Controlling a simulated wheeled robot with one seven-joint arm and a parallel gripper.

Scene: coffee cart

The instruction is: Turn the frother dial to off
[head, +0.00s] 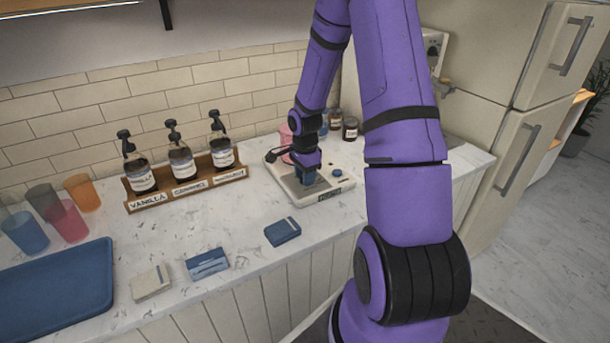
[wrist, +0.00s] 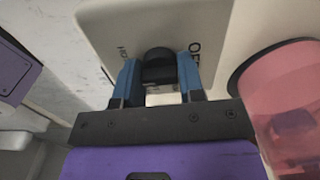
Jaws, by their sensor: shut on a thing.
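The frother dial (wrist: 158,54) is a dark rounded knob on a pale panel in the wrist view. My gripper (wrist: 158,76) has its two blue fingers on either side of the dial, shut on it. A partly covered label starting "HO" is left of the dial, and a partly covered "OF" label is right of it. I cannot tell where the dial points. In the head view, the pale frother base (head: 325,192) sits on the counter's right part. My gripper (head: 307,181) points down onto it and hides the dial.
A pink translucent jug (wrist: 290,105) stands close to the right of my gripper in the wrist view. A blue knob (head: 337,172) and small jars (head: 350,129) are nearby. A syrup rack (head: 188,192), cups, a blue tray (head: 55,293) and small boxes are left.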

